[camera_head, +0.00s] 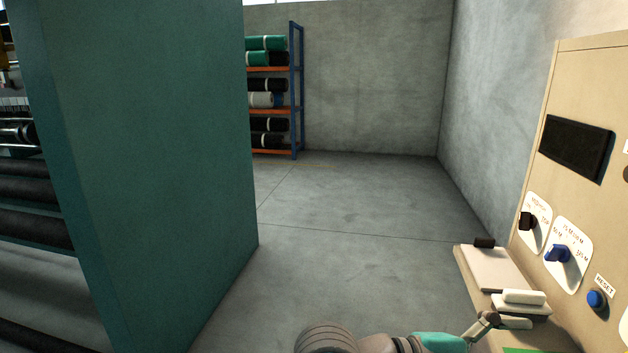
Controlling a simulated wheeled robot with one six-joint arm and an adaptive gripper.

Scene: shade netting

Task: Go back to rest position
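My gripper (500,319) is at the bottom right, at the end of my arm, which reaches in from the bottom edge. It is beside the small ledge of a beige control panel (577,130). Pale blocks (523,298) show right at the gripper's tip. I cannot tell whether they are finger pads or a separate thing on the ledge. How far the fingers are apart is not clear, and no held object can be made out.
The panel carries a dark screen (576,147), a black knob (527,221), a blue knob (558,253) and a blue reset button (596,299). A teal machine wall (150,150) stands at left. A shelf (296,90) with rolls is at the back. The floor between is clear.

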